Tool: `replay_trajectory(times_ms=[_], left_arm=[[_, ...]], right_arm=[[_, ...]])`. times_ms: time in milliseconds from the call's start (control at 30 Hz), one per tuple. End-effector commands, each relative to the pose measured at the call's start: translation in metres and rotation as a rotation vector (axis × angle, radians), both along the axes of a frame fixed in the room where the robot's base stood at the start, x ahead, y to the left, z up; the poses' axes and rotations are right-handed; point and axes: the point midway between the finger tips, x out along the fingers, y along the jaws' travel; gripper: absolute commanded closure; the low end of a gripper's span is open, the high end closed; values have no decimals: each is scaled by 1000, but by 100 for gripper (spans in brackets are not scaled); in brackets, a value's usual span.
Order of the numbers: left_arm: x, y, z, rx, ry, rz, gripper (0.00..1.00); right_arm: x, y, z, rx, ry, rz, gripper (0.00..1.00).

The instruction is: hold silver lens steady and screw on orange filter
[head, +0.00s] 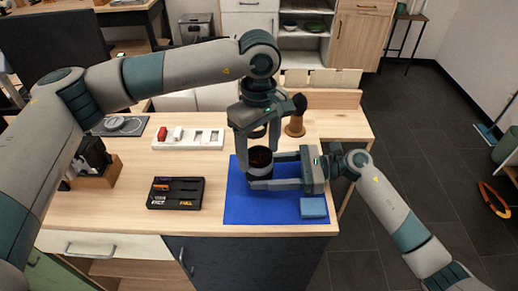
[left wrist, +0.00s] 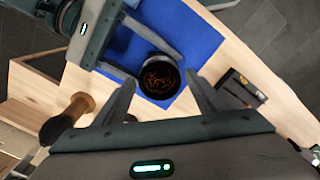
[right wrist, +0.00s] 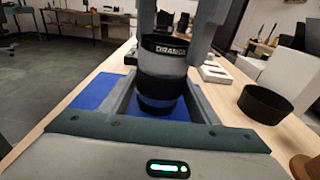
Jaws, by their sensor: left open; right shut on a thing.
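The lens (head: 260,170) stands upright over the blue mat (head: 240,208); its grey and black barrel shows in the right wrist view (right wrist: 160,72). My right gripper (head: 262,172) is shut on it from the right side. The black-rimmed filter (right wrist: 165,46), marked ORANGE, sits level on top of the lens. Its dark orange glass shows in the left wrist view (left wrist: 160,78). I cannot tell how far it is threaded. My left gripper (head: 258,147) points down from above, open, with its fingers apart on either side of the filter rim.
A black ring (right wrist: 265,103) stands on the table behind the lens, beside a brown wooden stand (head: 295,125) with a black-headed brush. A white slotted tray (head: 188,146) and a black labelled case (head: 175,192) lie to the left. A blue cloth (head: 313,207) lies at the mat's front right.

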Motion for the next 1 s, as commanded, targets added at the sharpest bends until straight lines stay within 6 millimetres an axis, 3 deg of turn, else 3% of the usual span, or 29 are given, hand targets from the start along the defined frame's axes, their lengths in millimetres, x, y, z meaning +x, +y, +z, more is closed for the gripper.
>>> replay_trajectory(times_ms=[200, 500, 700, 1000], left_arm=[[0, 0, 0, 1, 1, 161, 35], [0, 0, 0, 1, 1, 195, 35], [0, 0, 0, 1, 1, 194, 80], [0, 0, -1, 1, 1, 194, 80]], right_arm=[[-1, 0, -3, -4, 3, 1, 57], [-1, 0, -3, -5, 3, 1, 57], [-1, 0, -3, -4, 3, 1, 57], [-1, 0, -3, -4, 3, 1, 57]])
